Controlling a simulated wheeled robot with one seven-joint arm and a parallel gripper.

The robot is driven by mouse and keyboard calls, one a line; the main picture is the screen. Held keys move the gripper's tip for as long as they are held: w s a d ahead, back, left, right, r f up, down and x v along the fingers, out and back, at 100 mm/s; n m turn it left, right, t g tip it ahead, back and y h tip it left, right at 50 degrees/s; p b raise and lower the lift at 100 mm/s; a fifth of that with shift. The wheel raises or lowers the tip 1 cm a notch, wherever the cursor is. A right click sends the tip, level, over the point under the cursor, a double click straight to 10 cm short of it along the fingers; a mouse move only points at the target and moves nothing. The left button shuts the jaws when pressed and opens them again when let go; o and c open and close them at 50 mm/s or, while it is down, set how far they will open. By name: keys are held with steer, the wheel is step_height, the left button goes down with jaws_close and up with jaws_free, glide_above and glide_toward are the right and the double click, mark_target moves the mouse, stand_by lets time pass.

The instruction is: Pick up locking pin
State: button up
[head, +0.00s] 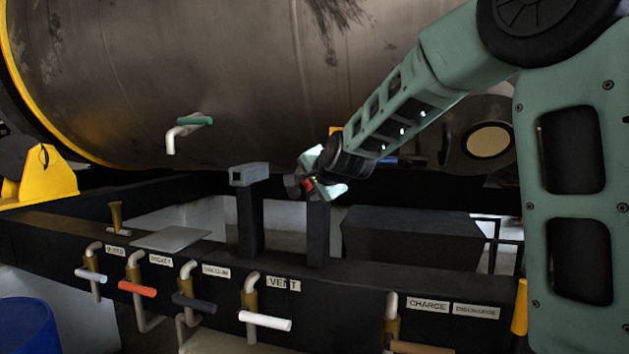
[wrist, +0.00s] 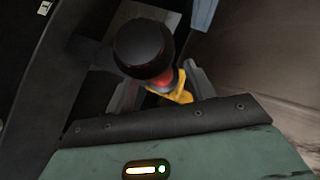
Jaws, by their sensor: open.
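What looks like the locking pin (wrist: 145,47) has a round black knob, a red collar and a yellow part below it in the wrist view. In the head view its dark knob (head: 292,186) and a bit of red show at the left of my gripper (head: 318,177), above a dark upright post (head: 318,235). My gripper is open, and in the wrist view its grey fingers (wrist: 162,88) lie on either side of the red and yellow part. I cannot tell whether they touch it. The pin's lower end is hidden.
A dark beam (head: 340,277) runs along the front with labelled valves, including a white VENT handle (head: 265,320). A second post with a grey bracket (head: 249,175) stands left of my gripper. A large metal tank (head: 250,80) is behind, with a green-handled tap (head: 195,121).

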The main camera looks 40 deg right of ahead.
steer(key=shift+w+d+f, duration=0.1)
steer(key=shift+w+f, duration=0.15)
steer(key=shift+w, duration=0.3)
jaws_close()
steer(key=shift+r, duration=0.1)
